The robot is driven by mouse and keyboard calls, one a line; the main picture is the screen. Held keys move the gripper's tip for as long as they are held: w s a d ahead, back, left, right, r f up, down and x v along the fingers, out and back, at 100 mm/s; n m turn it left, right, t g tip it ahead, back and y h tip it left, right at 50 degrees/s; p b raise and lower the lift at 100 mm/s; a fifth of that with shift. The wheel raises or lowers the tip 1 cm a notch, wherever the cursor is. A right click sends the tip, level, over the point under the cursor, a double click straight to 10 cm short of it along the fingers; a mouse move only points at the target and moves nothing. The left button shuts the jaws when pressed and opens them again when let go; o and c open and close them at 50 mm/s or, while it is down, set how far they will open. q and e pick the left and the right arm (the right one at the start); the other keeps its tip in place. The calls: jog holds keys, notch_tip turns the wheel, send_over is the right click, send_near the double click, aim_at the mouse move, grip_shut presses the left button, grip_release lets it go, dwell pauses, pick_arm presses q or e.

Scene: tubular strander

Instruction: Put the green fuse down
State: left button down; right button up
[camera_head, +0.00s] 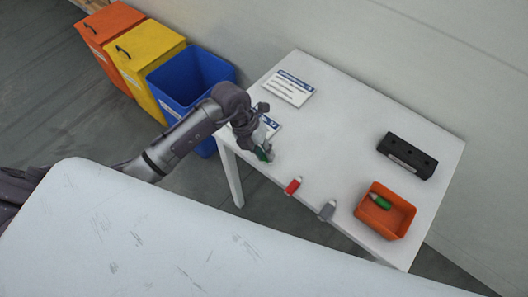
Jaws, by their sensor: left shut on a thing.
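My left gripper (262,150) is over the near left part of the white table (330,130), with its fingers pointing down. It is shut on a green fuse (264,155), which is partly hidden by the fingers. I cannot tell whether the fuse touches the table top. A second green fuse (381,202) lies in the orange tray (404,219) at the right. A red fuse (293,186) and a grey fuse (327,210) lie near the front edge of the table. My right gripper is not in view.
A black block with holes (407,156) sits at the table's right. A paper card (289,88) lies at the back left, another partly behind my gripper. Orange, yellow (145,62) and blue (190,80) bins stand left. A white surface (150,240) fills the foreground. The table's middle is clear.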

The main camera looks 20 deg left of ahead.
pick_arm(q)
jog(key=shift+f, duration=0.65)
jog(key=shift+f, duration=0.35)
jog(key=shift+s+f+b, duration=0.2)
jog(key=shift+f+b, duration=0.05)
jog(key=shift+b, duration=0.15)
jog(key=c, duration=1.2)
grip_release()
jog(key=shift+f, duration=0.1)
jog(key=shift+o, duration=0.6)
jog(key=shift+w+f, duration=0.1)
jog(key=shift+r, duration=0.2)
